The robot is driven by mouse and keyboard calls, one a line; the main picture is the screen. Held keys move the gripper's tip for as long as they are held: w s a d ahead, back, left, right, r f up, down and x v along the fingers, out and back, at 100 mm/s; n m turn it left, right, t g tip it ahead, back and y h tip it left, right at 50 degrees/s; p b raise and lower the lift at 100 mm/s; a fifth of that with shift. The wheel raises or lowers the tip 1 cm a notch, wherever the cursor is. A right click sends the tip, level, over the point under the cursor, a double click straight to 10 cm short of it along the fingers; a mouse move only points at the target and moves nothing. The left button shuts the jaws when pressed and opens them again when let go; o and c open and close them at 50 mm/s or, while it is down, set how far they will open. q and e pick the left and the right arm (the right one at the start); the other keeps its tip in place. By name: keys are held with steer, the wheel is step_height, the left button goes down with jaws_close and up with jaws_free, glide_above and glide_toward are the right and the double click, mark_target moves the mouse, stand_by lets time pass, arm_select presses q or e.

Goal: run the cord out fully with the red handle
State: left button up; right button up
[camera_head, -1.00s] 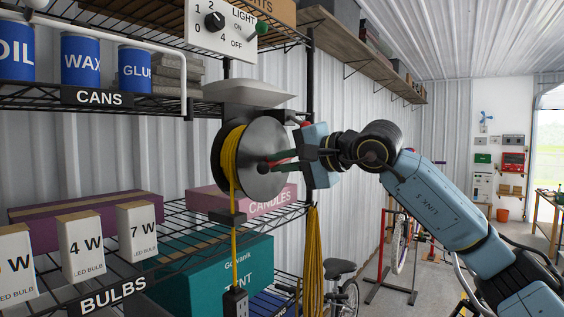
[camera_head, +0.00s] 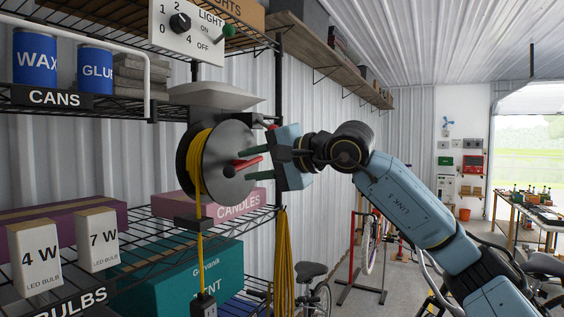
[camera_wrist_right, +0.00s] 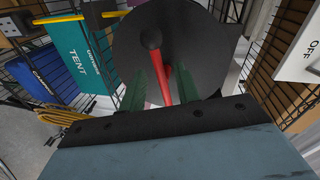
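The cord reel (camera_head: 222,150) has a dark grey disc and yellow cord (camera_head: 195,165) wound behind it. The cord runs down through a dark guide (camera_head: 193,223) to a dark plug or socket end (camera_head: 203,304). The red handle (camera_head: 248,162) sticks out from the disc toward my right gripper (camera_head: 262,159). In the right wrist view the red handle (camera_wrist_right: 167,82) lies between the two green fingers, with gaps beside it. My right gripper (camera_wrist_right: 159,80) is open around the handle. My left gripper is not in view.
A wire shelf holds bulb boxes (camera_head: 97,240), a pink candles box (camera_head: 240,204) and a teal tent box (camera_head: 190,278). A light panel (camera_head: 185,27) is above the reel. A yellow coil (camera_head: 285,262) hangs below. Open floor lies right, past a bicycle (camera_head: 318,295).

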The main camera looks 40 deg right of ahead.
steer(key=b+v, duration=0.3)
steer(key=v, duration=0.9)
steer(key=shift+b, duration=0.4)
